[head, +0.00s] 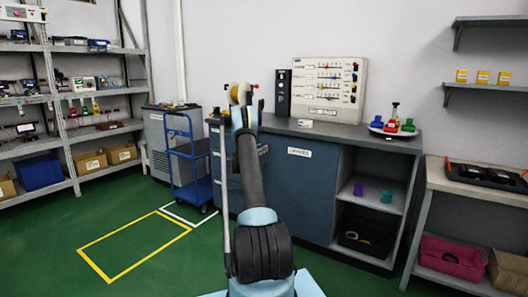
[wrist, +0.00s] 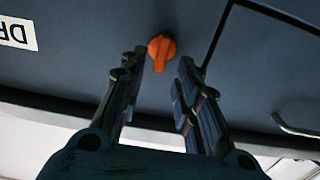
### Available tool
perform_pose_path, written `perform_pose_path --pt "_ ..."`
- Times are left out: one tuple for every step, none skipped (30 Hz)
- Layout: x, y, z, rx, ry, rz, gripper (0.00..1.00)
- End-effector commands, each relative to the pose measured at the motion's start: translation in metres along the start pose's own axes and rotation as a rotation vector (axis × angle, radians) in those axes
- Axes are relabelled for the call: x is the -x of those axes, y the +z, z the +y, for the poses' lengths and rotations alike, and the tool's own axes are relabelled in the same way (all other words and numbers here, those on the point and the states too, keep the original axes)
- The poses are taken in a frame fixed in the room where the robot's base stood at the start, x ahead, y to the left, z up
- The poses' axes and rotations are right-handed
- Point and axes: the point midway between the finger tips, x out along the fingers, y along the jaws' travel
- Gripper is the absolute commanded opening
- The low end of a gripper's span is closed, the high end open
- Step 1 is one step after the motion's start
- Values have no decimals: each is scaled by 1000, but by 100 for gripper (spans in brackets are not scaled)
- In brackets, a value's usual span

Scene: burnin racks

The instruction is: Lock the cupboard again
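An orange turn knob (wrist: 161,48) sits on the dark blue-grey cupboard front (wrist: 85,72) in the wrist view. Its narrow grip points down and slightly left in that picture. My gripper (wrist: 164,66) is open, with one finger on each side of the knob's lower end and gaps on both sides. I cannot tell how deep the fingertips reach around it. In the head view the blue-grey cupboard (head: 290,195) stands under the counter, its front shut where visible. My arm hides part of it, and the knob and fingertips cannot be made out there.
A metal handle (wrist: 297,128) is at the right of the wrist view. On the counter stand a key board (head: 328,88) and a round tray (head: 393,132) of coloured items. A blue trolley (head: 190,165) stands left of the cupboard. Green floor (head: 70,240) is clear at left.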

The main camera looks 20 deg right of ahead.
Motion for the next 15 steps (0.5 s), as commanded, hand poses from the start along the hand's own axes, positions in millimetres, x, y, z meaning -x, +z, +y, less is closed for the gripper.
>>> perform_pose_path --pt "-7 0 0 0 1 0 30" --pt "-10 0 0 0 0 0 30" --pt "-14 0 0 0 0 0 30" --pt "-17 0 0 0 0 0 30" --pt "-19 0 0 0 0 0 30" --pt "-21 0 0 0 0 0 30" --pt "-23 0 0 0 0 0 30" --pt "-24 0 0 0 0 0 30" --pt "-25 0 0 0 0 0 30" --pt "-26 0 0 0 0 0 30" --pt "-26 0 0 0 0 0 30" --pt "-26 0 0 0 0 0 30" --pt "-26 0 0 0 0 0 30" --pt "-26 0 0 0 0 0 30" --pt "-26 0 0 0 0 0 30"
